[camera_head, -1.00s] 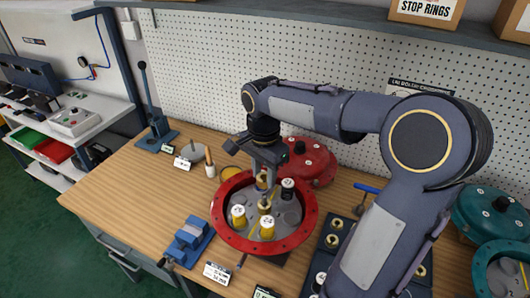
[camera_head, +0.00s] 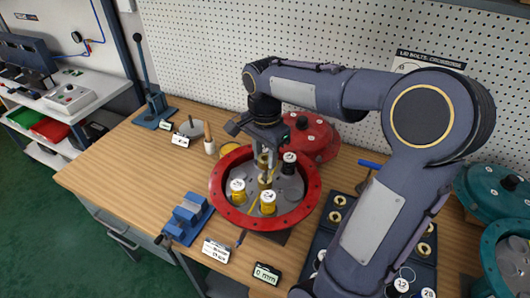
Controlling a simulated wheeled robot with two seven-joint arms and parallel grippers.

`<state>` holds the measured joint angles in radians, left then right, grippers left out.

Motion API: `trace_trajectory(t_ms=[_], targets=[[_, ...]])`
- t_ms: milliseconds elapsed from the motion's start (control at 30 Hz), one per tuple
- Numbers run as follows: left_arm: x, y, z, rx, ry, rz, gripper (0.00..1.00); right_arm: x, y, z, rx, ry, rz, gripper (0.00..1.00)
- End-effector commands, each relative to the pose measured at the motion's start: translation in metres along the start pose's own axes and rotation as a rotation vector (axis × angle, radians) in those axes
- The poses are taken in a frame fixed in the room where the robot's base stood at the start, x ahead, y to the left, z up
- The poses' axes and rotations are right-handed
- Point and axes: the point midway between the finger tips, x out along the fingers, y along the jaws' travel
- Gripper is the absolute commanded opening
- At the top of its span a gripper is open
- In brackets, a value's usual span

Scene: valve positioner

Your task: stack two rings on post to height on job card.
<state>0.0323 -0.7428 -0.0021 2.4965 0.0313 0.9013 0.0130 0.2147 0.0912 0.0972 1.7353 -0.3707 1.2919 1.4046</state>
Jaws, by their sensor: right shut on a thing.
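A red round housing (camera_head: 313,195) stands open on the bench. Inside it are two yellow cylinders with white tops, one at left (camera_head: 238,192) and one at front (camera_head: 268,204), and a black one (camera_head: 289,164) at back right. A brass piece (camera_head: 265,181), seemingly on the central post, shows at the middle. My right gripper (camera_head: 264,151) points down over the housing, shut on a small brass ring (camera_head: 263,161) just above that piece. Whether the two touch is unclear. My left gripper is out of view. A white card (camera_head: 216,250) lies in front.
A dark tray (camera_head: 322,238) with brass rings lies right of the housing, partly behind my right arm. A blue vise (camera_head: 187,216) stands front left, a gauge reading 0 mm (camera_head: 266,274) at front. A red lid (camera_head: 312,138) is behind.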

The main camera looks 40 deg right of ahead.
Motion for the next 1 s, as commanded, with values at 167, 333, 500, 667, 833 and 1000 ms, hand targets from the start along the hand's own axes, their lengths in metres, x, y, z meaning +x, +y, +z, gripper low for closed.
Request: trace_trajectory(t_ms=[167,333,500,667,833,1000], targets=[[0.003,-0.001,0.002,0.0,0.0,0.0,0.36,0.004,0.0,0.0,0.0,0.0,-0.001,0.09],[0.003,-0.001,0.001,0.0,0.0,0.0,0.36,0.004,0.0,0.0,0.0,0.0,0.0,0.09],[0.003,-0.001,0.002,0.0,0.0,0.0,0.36,0.004,0.0,0.0,0.0,0.0,0.0,0.09],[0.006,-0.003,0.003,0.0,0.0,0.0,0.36,0.008,0.0,0.0,0.0,0.0,0.0,0.09],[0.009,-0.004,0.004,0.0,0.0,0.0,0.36,0.013,0.0,0.0,-0.001,0.0,0.0,0.09],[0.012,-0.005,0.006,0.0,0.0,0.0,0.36,0.019,0.0,0.0,-0.001,0.0,0.0,0.09]])
